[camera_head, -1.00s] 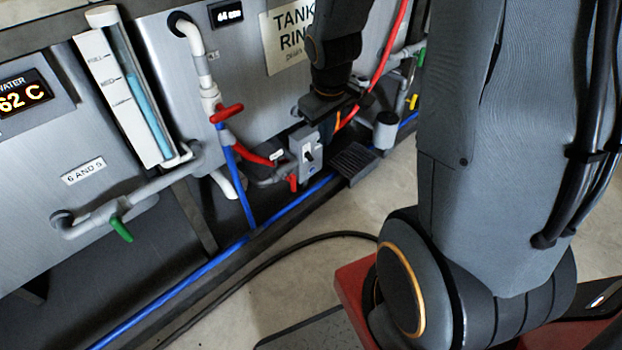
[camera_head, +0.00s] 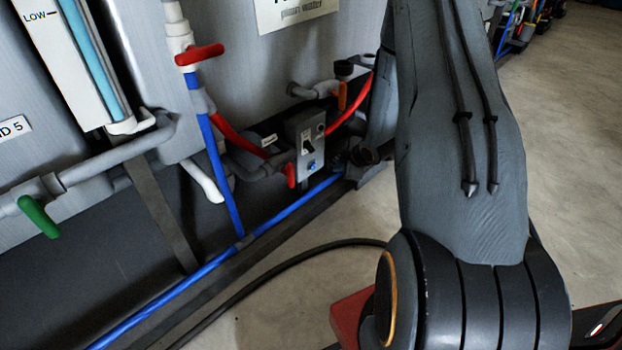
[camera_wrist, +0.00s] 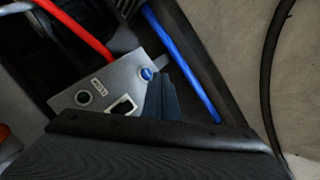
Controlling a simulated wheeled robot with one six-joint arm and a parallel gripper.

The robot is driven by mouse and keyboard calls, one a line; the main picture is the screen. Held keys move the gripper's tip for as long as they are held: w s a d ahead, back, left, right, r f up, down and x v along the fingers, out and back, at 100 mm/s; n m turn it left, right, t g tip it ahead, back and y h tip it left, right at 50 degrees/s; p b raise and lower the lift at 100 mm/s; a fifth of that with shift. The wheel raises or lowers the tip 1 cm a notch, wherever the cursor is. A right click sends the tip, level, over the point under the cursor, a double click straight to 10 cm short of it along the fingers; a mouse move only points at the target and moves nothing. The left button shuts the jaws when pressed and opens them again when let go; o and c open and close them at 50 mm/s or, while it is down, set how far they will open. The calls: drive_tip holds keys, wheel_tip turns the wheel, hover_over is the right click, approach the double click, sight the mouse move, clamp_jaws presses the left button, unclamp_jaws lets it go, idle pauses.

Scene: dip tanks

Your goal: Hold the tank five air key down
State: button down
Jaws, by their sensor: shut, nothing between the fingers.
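A small grey control box (camera_head: 306,145) is mounted low on the tank front. It has a dark rocker switch (camera_head: 309,146), a round socket and a small blue button, which shows clearly in the wrist view (camera_wrist: 147,73). Small labels on the box are too small to read. My gripper (camera_wrist: 163,70) is shut and empty, its dark fingers just right of the blue button in the wrist view. I cannot tell whether they touch it. In the head view my arm stands right of the box and the fingertips cannot be made out.
A red-handled valve (camera_head: 200,54) and a green-handled valve (camera_head: 38,216) sit on pipes to the left. A red hose (camera_head: 237,135) and a blue pipe (camera_head: 285,214) run close to the box. A black hose (camera_head: 262,284) lies on the floor. Open floor is at right.

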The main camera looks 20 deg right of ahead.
sight(313, 166)
wheel_tip(313, 166, down, 8)
drive_tip(key=w+d+n+t+b, duration=0.1)
drive_tip(key=b, duration=0.2)
drive_tip(key=shift+d+f+n+y, duration=0.2)
drive_tip(key=shift+n+y, duration=0.1)
drive_tip(key=shift+y, duration=0.1)
drive_tip(key=shift+w, duration=0.15)
drive_tip(key=w+a+b, duration=0.3)
drive_tip(key=w, duration=0.5)
drive_tip(key=shift+w+a, duration=0.1)
drive_tip(key=shift+w, duration=0.15)
idle(1.6)
drive_tip(key=shift+w, duration=0.3)
